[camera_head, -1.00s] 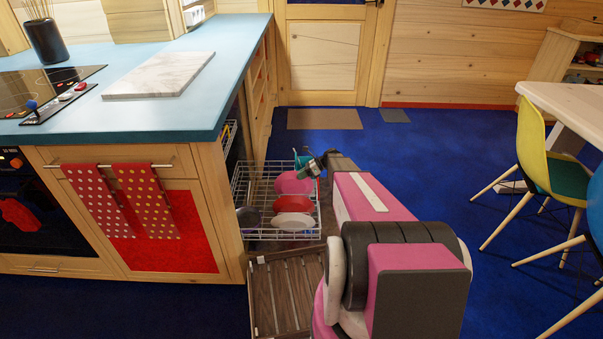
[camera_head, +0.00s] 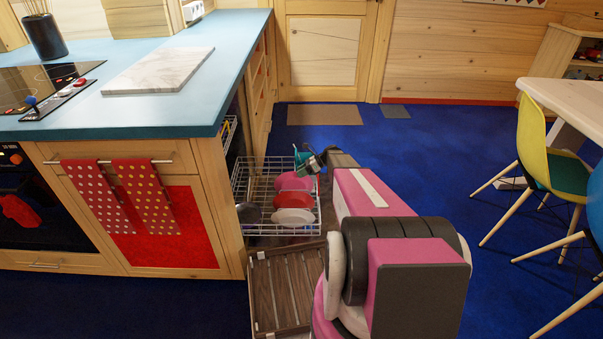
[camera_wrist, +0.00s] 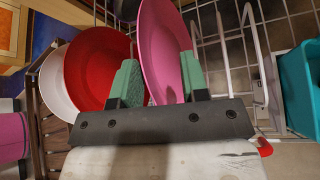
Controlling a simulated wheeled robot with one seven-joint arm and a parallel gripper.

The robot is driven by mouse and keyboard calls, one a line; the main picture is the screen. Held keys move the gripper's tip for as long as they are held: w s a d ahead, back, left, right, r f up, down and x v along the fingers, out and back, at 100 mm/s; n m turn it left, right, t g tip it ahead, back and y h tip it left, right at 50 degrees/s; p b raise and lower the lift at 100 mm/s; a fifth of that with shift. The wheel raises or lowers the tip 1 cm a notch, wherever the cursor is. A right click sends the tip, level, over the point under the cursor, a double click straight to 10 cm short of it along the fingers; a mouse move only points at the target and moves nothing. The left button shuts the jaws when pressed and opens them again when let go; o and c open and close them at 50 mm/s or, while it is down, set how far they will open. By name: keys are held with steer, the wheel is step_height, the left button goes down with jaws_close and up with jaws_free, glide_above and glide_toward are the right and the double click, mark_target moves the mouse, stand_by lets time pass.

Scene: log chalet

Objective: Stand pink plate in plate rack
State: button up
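The pink plate (camera_head: 291,181) stands on edge in the wire basket (camera_head: 255,211) of the pulled-out dishwasher, behind a red and a white plate. In the wrist view the pink plate (camera_wrist: 160,40) rises between the two green fingers of my gripper (camera_wrist: 160,76). The fingers are apart, one on each side of the plate's lower part, with a visible gap; they do not look closed on it. In the head view my gripper (camera_head: 308,161) is at the basket's back right, partly hidden by my wrist. I cannot identify a separate plate rack for certain.
The red plate (camera_wrist: 92,65) and white plate (camera_wrist: 54,90) stand left of my gripper. A teal item (camera_wrist: 302,85) is at the right. A wooden slatted thing (camera_head: 282,290) lies before the basket. The counter (camera_head: 120,128) is left; chairs and a table (camera_head: 570,100) are right.

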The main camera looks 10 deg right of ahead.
steer(key=shift+d, duration=0.1)
steer(key=v, duration=1)
steer(key=shift+d+r, duration=0.2)
steer(key=shift+d, duration=0.05)
